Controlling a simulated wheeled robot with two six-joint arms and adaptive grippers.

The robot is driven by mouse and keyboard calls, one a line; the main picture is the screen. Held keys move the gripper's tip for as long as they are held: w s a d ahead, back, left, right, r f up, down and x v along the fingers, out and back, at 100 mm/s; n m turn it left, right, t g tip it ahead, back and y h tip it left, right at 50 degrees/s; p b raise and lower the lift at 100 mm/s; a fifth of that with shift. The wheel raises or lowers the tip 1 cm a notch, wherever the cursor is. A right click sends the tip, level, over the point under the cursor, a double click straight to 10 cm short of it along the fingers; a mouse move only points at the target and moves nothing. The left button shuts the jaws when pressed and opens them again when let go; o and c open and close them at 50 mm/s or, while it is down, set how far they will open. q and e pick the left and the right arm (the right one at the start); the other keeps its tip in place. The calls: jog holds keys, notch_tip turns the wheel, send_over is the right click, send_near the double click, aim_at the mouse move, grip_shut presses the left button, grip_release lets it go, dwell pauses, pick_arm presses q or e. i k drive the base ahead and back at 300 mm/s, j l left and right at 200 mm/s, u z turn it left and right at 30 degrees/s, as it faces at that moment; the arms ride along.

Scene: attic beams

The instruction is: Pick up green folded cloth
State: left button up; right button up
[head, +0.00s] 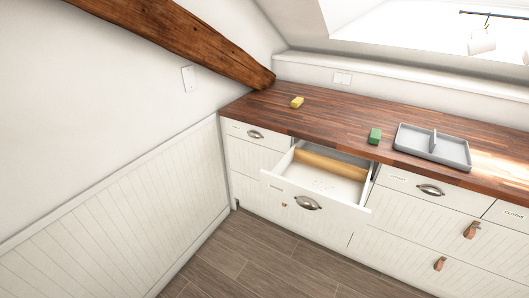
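The green folded cloth (375,136) is a small green block-like bundle. It lies on the wooden countertop (340,124) near the front edge, just left of a grey tray and above the right end of an open drawer. Neither of my grippers shows in the head view, so I cannot see their state.
A yellow block-like item (297,102) lies farther left on the counter. A grey divided tray (416,151) sits to the right. An open drawer (318,188) juts out below the counter. A sloping beam (185,42) hangs at the left. Floor (255,265) is clear.

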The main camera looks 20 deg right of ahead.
aim_at(375, 138)
jog(key=z, duration=1.55)
jog(key=i+l, duration=0.15)
jog(key=l+z, duration=0.05)
